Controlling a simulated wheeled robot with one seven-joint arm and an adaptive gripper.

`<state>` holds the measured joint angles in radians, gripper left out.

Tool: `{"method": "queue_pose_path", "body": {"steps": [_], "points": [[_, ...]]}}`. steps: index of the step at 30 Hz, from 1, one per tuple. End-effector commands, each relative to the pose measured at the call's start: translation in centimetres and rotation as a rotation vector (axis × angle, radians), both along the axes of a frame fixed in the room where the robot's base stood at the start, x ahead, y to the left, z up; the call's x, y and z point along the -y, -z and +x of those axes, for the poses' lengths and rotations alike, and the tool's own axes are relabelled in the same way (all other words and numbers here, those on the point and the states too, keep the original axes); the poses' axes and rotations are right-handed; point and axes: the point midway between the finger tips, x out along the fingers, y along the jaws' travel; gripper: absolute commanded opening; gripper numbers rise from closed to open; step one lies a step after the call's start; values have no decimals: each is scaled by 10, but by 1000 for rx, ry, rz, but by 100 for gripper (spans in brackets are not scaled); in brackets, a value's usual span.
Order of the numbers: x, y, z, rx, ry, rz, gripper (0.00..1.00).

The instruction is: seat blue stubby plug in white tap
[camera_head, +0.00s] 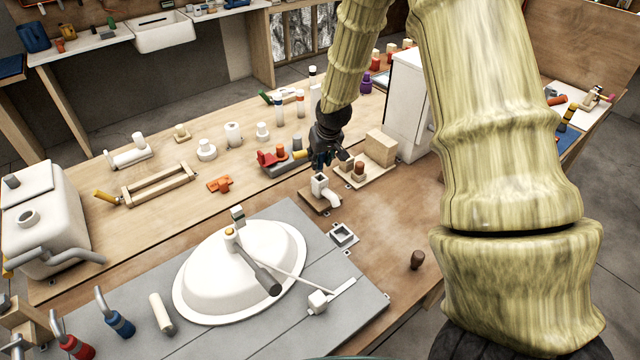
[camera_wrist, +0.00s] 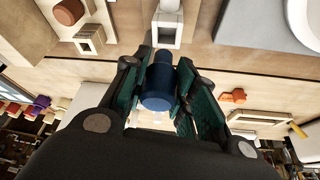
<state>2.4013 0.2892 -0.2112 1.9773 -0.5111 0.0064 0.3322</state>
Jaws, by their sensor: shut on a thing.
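The blue stubby plug (camera_wrist: 157,90) is between the teal finger pads of my gripper (camera_wrist: 160,98) in the wrist view, with its narrower end pointing toward the white tap (camera_wrist: 165,32). A gap is visible between the plug and the tap's square white body. In the head view my gripper (camera_head: 326,160) is just above and behind the white tap (camera_head: 321,186), which stands upright on a small wooden base with its spout to the right. The plug is hard to make out there among the dark fingers.
A wooden board with a brown-topped piece (camera_head: 358,170) and a block (camera_head: 381,146) stands close to the tap's right. A red and grey fixture (camera_head: 275,160) is to its left. A white basin (camera_head: 240,275) and a square grey frame (camera_head: 343,235) lie in front.

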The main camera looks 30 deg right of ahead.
Motion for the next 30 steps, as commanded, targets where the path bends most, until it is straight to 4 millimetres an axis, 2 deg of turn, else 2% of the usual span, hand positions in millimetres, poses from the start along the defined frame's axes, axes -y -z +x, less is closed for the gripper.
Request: {"method": "queue_pose_path", "body": {"steps": [30], "points": [[0, 27, 0, -1, 0, 0, 8]]}}
